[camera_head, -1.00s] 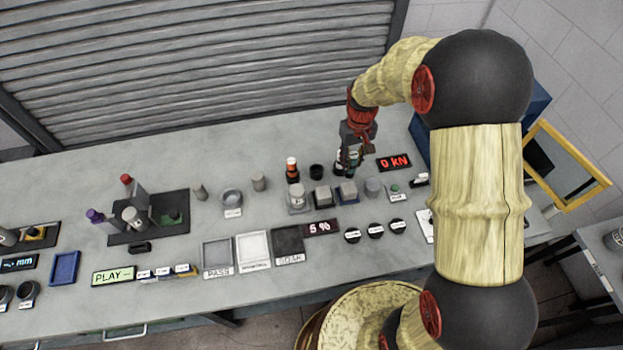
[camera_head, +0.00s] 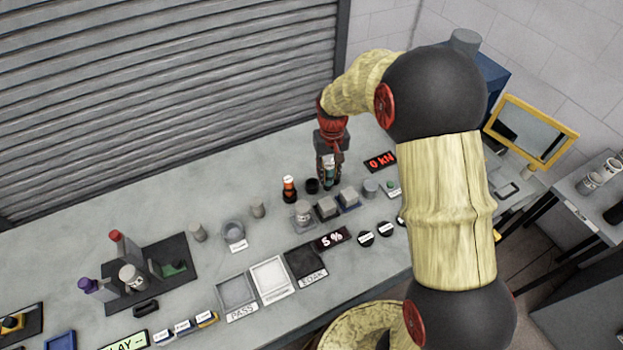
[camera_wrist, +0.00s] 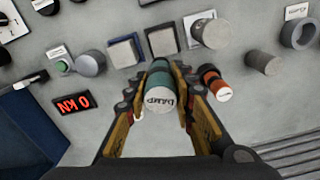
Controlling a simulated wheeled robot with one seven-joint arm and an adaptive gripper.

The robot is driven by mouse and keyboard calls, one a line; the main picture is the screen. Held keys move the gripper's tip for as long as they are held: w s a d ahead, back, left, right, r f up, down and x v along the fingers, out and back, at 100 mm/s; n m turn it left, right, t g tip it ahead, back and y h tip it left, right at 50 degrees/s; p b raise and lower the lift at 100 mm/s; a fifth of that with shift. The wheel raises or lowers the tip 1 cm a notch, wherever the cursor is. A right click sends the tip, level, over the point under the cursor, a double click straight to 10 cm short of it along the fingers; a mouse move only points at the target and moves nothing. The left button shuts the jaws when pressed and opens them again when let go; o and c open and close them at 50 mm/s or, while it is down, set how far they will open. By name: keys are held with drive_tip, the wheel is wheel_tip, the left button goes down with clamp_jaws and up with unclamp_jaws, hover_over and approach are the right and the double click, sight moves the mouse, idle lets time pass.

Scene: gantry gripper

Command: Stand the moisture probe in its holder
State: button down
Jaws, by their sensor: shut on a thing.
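My gripper (camera_head: 329,172) is shut on a teal-banded can marked DAMP (camera_wrist: 160,95), whose light top faces the wrist camera. In the head view the can is low over the bench; I cannot tell whether its base touches. An orange-and-black cylinder with a pale top (camera_head: 289,189), which looks like the moisture probe, stands upright just left of my gripper. It also shows right of the jaws in the wrist view (camera_wrist: 215,82).
Two grey blocks (camera_head: 327,207), a pale can (camera_head: 303,212) and a grey cylinder (camera_head: 370,188) stand close in front of my gripper. A red 0 kN display (camera_head: 380,161) is to the right. The bench behind, left of my gripper, is clear.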

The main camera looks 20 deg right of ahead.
drive_tip(key=shift+w+a+f+b, duration=0.3)
drive_tip(key=shift+w+a+f, duration=0.2)
drive_tip(key=shift+w+f, duration=1.1)
drive_tip(key=shift+w+a+f+b, duration=0.3)
drive_tip(key=shift+w+a+f, duration=0.2)
drive_tip(key=shift+w+f, duration=1.1)
drive_tip(key=shift+w+a+f+b, duration=0.4)
drive_tip(key=shift+w+f, duration=0.6)
drive_tip(key=shift+f, duration=1.1)
drive_tip(key=shift+f, duration=0.1)
drive_tip(key=shift+f, duration=0.1)
drive_tip(key=c, duration=1.5)
unclamp_jaws()
drive_tip(key=shift+a, duration=0.1)
